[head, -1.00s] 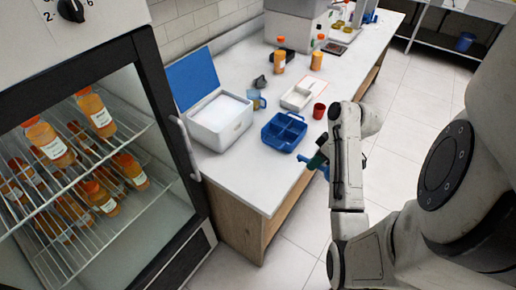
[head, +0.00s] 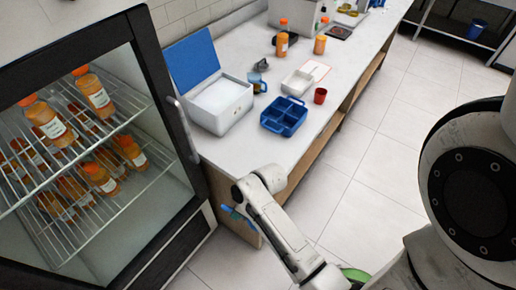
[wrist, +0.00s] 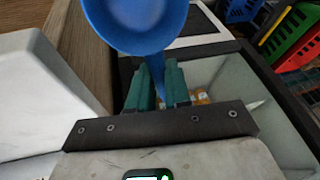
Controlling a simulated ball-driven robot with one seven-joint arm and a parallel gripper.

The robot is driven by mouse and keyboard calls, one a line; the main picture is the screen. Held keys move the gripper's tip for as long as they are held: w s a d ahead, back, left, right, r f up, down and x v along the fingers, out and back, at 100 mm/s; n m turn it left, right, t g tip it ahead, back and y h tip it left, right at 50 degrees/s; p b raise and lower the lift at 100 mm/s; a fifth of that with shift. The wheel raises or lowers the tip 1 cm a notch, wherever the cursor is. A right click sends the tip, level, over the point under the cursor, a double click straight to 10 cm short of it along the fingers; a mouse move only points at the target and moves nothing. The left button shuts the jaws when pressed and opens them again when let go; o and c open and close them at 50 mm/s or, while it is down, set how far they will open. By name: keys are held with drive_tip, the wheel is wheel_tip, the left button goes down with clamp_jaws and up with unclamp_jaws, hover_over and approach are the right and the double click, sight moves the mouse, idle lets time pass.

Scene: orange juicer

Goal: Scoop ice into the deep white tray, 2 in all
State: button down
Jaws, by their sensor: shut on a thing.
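My gripper (wrist: 158,85) has teal fingers shut on the handle of a blue scoop (wrist: 135,18) in the wrist view. The scoop's round bowl is at the top of that view; whether it holds ice cannot be told. In the head view the gripper and scoop (head: 238,214) are partly hidden by my arm, off the counter's near end and beside the fridge. The open ice box (head: 224,112), white with a raised blue lid, stands on the counter with a pale fill of ice. The deep white tray (head: 297,83) stands farther back, right of the ice box; its contents are unclear.
A blue divided tray (head: 284,115) and red cup (head: 320,95) stand near the counter's front edge. A blue cup (head: 258,84) is beside the ice box. Orange bottles (head: 282,40) stand farther back. A fridge with juice bottles (head: 48,124) is left. The near counter is clear.

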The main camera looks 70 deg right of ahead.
drive_tip(key=w+a+f, duration=0.2)
drive_tip(key=a+f, duration=0.1)
drive_tip(key=a, duration=0.3)
drive_tip(key=w+a+f+n, duration=0.1)
drive_tip(key=w+a+f, duration=0.2)
drive_tip(key=a, duration=0.3)
drive_tip(key=shift+w+f, duration=0.2)
drive_tip(key=shift+f, duration=0.4)
drive_tip(key=shift+s+a, duration=0.15)
